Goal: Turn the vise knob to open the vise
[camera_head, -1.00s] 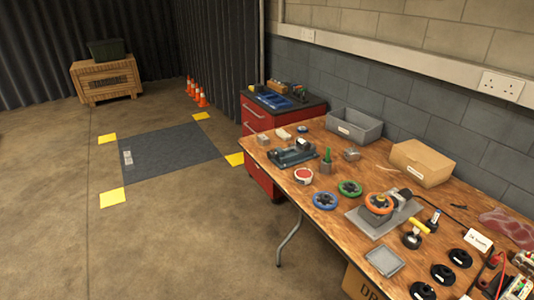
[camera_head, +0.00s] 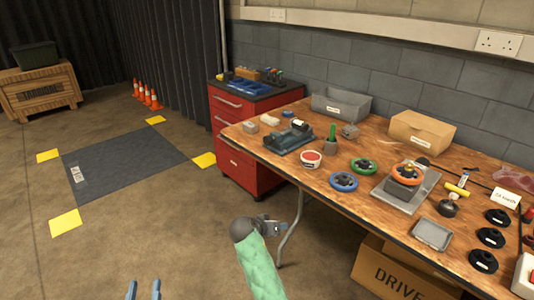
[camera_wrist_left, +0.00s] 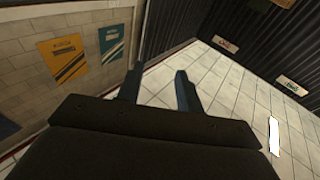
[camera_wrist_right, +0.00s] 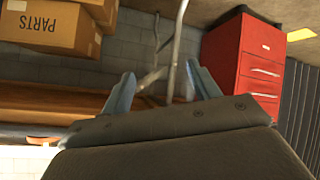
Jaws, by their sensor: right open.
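A dark grey vise (camera_head: 288,139) lies near the far left end of the wooden table, with a black part on top. Its knob is too small to make out. An orange handwheel (camera_head: 407,173) sits on a grey plate further right; I cannot tell whether it belongs to a vise. My left gripper (camera_head: 143,289) is low in the head view, well short of the table, open and empty; its fingers also show in the left wrist view (camera_wrist_left: 156,84). My right gripper (camera_wrist_right: 160,88) is open and empty, with the table leg visible beyond its fingers.
Blue (camera_head: 343,182) and green (camera_head: 363,166) wheels, a red-topped round tin (camera_head: 311,159) and a cardboard box (camera_head: 421,132) are on the table (camera_head: 330,203). A red cabinet (camera_head: 240,165) adjoins its left end. A box (camera_head: 395,273) stands beneath. Floor on the left is open.

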